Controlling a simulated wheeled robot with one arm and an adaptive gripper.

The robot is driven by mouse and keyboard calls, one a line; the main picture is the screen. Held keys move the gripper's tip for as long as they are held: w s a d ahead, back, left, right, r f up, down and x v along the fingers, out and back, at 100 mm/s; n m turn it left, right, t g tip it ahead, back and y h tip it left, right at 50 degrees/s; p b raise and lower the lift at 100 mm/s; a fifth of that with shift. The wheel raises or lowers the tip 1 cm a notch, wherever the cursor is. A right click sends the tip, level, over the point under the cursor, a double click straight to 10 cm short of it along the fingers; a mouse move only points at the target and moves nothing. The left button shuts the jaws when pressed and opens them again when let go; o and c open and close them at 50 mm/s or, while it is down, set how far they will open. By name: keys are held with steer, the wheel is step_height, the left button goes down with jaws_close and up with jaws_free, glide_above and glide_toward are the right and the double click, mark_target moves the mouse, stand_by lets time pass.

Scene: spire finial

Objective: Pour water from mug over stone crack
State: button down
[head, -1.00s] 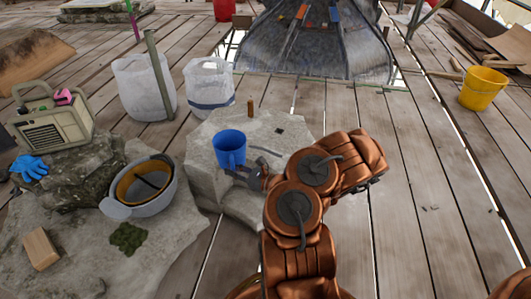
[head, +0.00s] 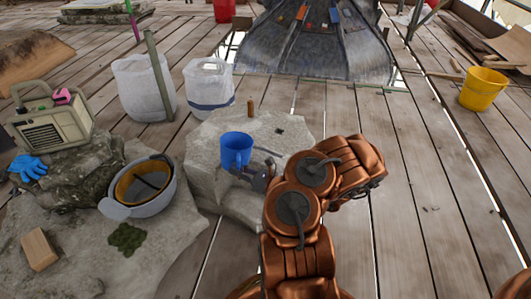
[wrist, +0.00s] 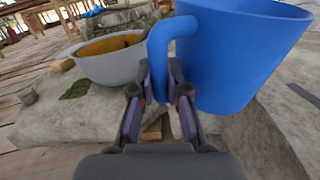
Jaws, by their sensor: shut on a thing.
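The blue mug (head: 236,149) is held by my gripper (head: 256,174) over the pale stone block. In the wrist view the mug (wrist: 240,55) fills the upper right, and my gripper (wrist: 160,95) is shut on its handle (wrist: 158,65). The mug looks close to upright, and I cannot see the water inside. The pale stone block (head: 205,165) lies below the mug, with a small dark spot (head: 278,130) on its top. A dark crack-like line (wrist: 304,95) shows on the stone at the right of the wrist view.
A small brown cylinder (head: 250,108) stands at the stone's back edge. A white hard hat (head: 160,198) rests on the rock at left, near a radio (head: 50,122) and a blue glove (head: 28,167).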

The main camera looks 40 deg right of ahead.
mark_target(240, 154)
steer(key=shift+d+r+m+t, duration=0.3)
steer(key=shift+r+m, duration=0.15)
steer(key=shift+r, duration=0.1)
steer(key=shift+d+r+m+t, duration=0.2)
steer(key=shift+d+r+m, duration=0.1)
steer(key=shift+r+m, duration=0.2)
steer(key=shift+s+d+m+t+b, duration=0.1)
steer(key=shift+d+m+t+b, duration=0.25)
steer(key=shift+d+m, duration=0.35)
steer(key=shift+a+r, duration=0.1)
steer(key=shift+d+r+m, duration=0.25)
steer(key=shift+r+m, duration=0.05)
steer(key=shift+m, duration=0.25)
steer(key=shift+d+r+m+t, duration=0.25)
steer(key=shift+r+m, duration=0.05)
steer(key=shift+d+r+h, duration=0.2)
steer(key=shift+r+h, duration=0.05)
steer(key=shift+h, duration=0.05)
